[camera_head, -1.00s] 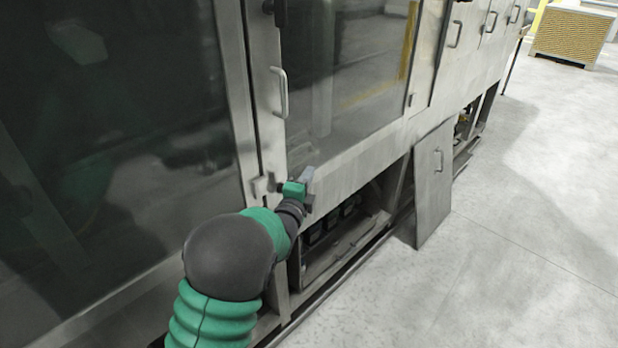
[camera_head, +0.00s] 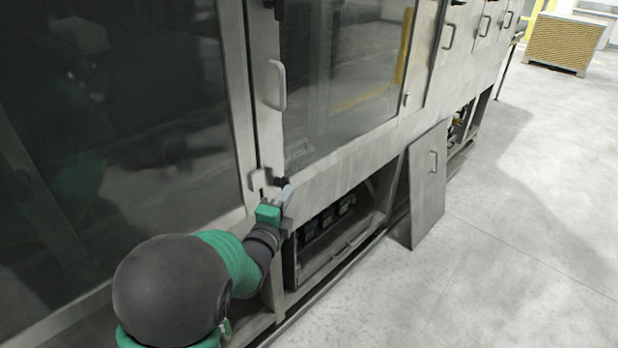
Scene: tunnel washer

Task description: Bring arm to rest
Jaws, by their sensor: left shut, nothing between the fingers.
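My left arm (camera_head: 175,288) comes in from the bottom left with a dark round joint and green sleeves. My left gripper (camera_head: 284,197) is at its end, shut and empty, in front of the washer's frame below the door handle (camera_head: 276,85). It is close to the lower corner of the glass door (camera_head: 340,70); I cannot tell whether it touches the metal. My right gripper is not in view.
The washer's steel front runs from left to far right. A loose panel (camera_head: 428,185) with a handle leans against its base, beside an open lower bay (camera_head: 335,225). A yellowish crate (camera_head: 566,42) stands far right. The concrete floor (camera_head: 480,270) on the right is clear.

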